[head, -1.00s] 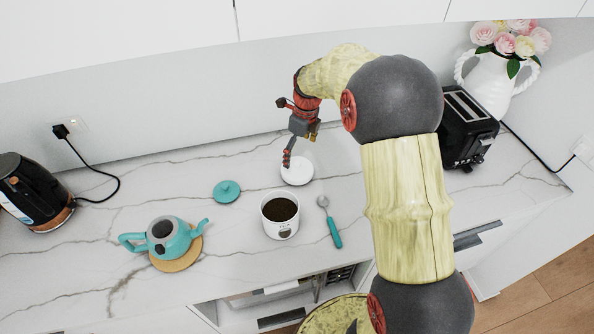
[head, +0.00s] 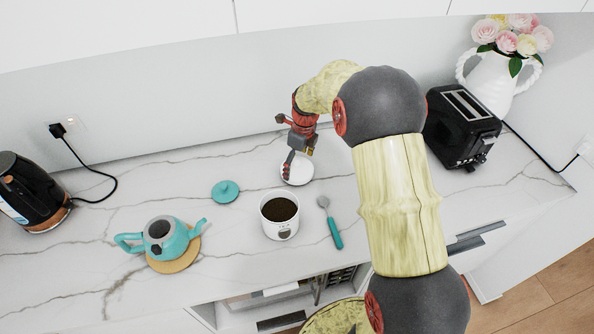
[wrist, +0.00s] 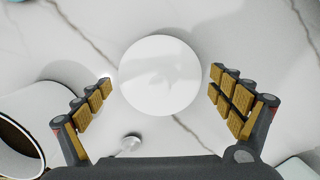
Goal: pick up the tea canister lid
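The tea canister lid is a plain white disc (head: 301,176) lying flat on the marble counter, behind the open white canister (head: 281,226) of dark tea. My gripper (head: 288,171) is low over the lid in the head view and hides part of it. In the wrist view the lid (wrist: 160,75) lies centred between the two finger pads of my gripper (wrist: 160,80), with a gap on each side. The fingers are spread wide and hold nothing. The canister rim (wrist: 35,146) shows at the lower left there.
A teal-handled spoon (head: 334,232) lies right of the canister. A teal teapot lid (head: 225,191) and teal teapot (head: 166,236) on a wooden coaster are to the left. A black kettle (head: 32,195) stands far left; a black toaster (head: 462,125) and flower vase (head: 490,85) stand right.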

